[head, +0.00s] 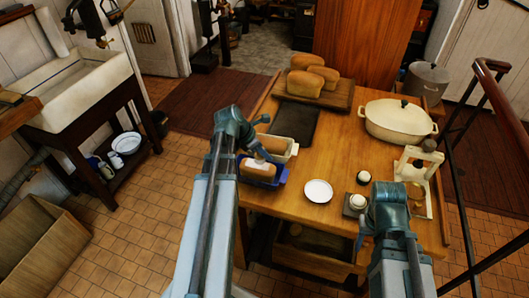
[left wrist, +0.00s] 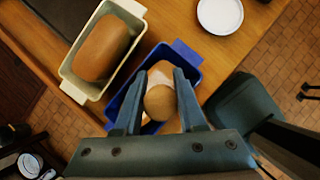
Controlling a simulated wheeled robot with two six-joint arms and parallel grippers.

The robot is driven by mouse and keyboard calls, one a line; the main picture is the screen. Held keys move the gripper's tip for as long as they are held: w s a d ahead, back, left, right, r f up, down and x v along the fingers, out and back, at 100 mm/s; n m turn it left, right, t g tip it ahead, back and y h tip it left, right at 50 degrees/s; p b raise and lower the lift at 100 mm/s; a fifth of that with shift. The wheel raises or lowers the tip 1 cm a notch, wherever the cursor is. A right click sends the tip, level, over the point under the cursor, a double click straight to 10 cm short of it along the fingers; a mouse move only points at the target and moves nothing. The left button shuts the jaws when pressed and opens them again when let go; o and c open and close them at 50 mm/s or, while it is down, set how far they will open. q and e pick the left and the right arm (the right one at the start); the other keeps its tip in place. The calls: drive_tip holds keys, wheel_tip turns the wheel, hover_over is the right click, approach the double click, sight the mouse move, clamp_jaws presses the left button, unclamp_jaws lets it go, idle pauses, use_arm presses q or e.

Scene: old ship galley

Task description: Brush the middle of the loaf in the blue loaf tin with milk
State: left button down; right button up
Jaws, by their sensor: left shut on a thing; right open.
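The blue loaf tin (head: 282,177) stands near the table's left edge with a brown loaf (head: 257,171) in it. It also shows in the left wrist view (left wrist: 188,52). My left gripper (head: 266,155) is over this tin, shut on a brush whose rounded tan handle (left wrist: 160,103) sits between the fingers in the left wrist view. White shows on or just above the loaf's middle; I cannot tell bristles from milk. The gripper hides part of the loaf. My right gripper (head: 364,232) is open near the table's front edge.
A cream tin (head: 293,150) with a loaf stands beside the blue tin, behind it. A white plate (head: 318,191), small round items (head: 358,202), a cream casserole (head: 398,120) and a cream wooden stand (head: 420,165) are to the right. Loaves (head: 306,82) lie on a board behind.

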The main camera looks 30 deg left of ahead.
use_arm(q)
drive_tip(key=shift+r+p, duration=0.35)
drive_tip(key=shift+r, duration=0.35)
use_arm(e)
drive_tip(key=shift+r, duration=0.75)
use_arm(q)
drive_tip(key=shift+r, duration=0.1)
wheel_tip(320, 180, up, 3)
drive_tip(key=p, duration=0.3)
use_arm(e)
wheel_tip(320, 180, up, 3)
